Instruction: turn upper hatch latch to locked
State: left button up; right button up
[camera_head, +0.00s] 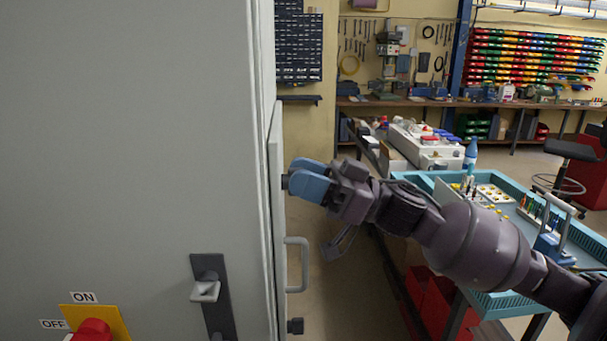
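The hatch (275,215) is a pale grey panel on the right side of the cabinet, seen almost edge-on. The upper hatch latch (285,182) is a dark stub on it, mostly hidden by the blue fingertips. My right gripper (305,181) is at the upper latch, reaching in from the right. Its fingers overlap in this view, so I cannot tell whether they are shut on the latch or how far it is turned. The lower latch (296,326) is a dark knob near the bottom. A grey handle (298,265) stands between the latches. My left gripper is out of view.
The grey cabinet front (130,150) fills the left, with a red switch (92,331) on a yellow plate and a dark latch strip (210,300). A blue tray cart (500,303) stands under my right arm. Workbenches (450,104) stand behind.

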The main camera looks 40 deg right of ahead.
jog(key=shift+a, duration=0.1)
grip_shut()
jog(key=shift+n+g, duration=0.4)
jog(key=shift+n, duration=0.1)
jog(key=n+g+y, duration=0.1)
jog(key=n, duration=0.3)
jog(key=shift+g, duration=0.4)
jog(key=n+g, duration=0.2)
jog(key=n, duration=0.2)
jog(key=shift+s, duration=0.1)
jog(key=n+g, duration=0.1)
jog(key=n, duration=0.3)
jog(key=n+g+h+b, duration=0.1)
jog(key=n+g, duration=0.1)
jog(key=n, duration=0.3)
jog(key=n+g+h, duration=0.1)
jog(key=n, duration=0.3)
jog(key=shift+s+a+f+g+b, duration=0.2)
jog(key=shift+f+g+b, duration=0.1)
jog(key=shift+f+b, duration=0.1)
jog(key=shift+n, duration=0.4)
